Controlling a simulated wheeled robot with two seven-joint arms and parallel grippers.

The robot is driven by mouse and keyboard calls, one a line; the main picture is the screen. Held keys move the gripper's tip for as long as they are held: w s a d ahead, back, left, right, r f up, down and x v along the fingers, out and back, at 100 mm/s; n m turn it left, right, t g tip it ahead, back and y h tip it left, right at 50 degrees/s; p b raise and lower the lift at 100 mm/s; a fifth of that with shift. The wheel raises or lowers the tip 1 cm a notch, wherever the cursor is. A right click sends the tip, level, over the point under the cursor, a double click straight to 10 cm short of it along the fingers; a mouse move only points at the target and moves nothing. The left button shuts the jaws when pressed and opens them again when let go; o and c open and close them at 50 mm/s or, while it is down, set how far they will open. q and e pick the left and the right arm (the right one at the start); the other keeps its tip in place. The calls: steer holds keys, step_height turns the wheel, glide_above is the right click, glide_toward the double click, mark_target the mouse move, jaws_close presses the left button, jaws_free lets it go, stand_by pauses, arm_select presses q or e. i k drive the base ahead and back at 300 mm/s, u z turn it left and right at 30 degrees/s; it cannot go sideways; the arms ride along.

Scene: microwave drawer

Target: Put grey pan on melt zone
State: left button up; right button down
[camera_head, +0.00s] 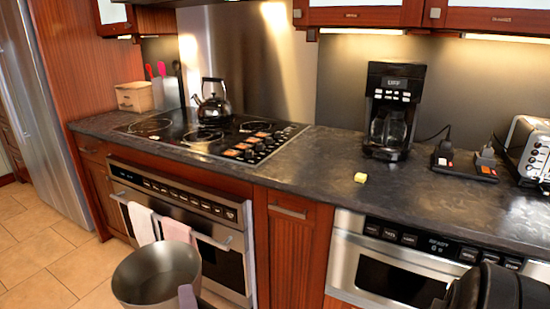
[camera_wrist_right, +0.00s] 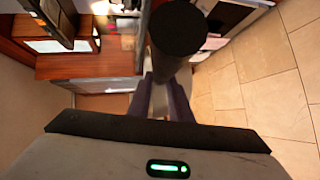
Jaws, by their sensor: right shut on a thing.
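The grey pan (camera_head: 150,282) is in the lower middle of the head view, in front of the oven and below the counter top. My right gripper (camera_head: 187,297) shows only partly at the pan's near right side, at the bottom edge. In the right wrist view its two fingers (camera_wrist_right: 164,100) are closed on a part of the pan, beneath a dark rounded piece that hides much of the grip. The black cooktop (camera_head: 190,136) has several round zones, but no melt zone label is readable. My left gripper is not in view.
Two towels (camera_head: 145,225) hang on the oven handle (camera_head: 190,235). The cooktop's front zones look clear.

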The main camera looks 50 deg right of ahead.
mark_target(270, 128)
steer(key=z, duration=0.05)
steer(key=k, duration=0.2)
steer(key=z, duration=0.9)
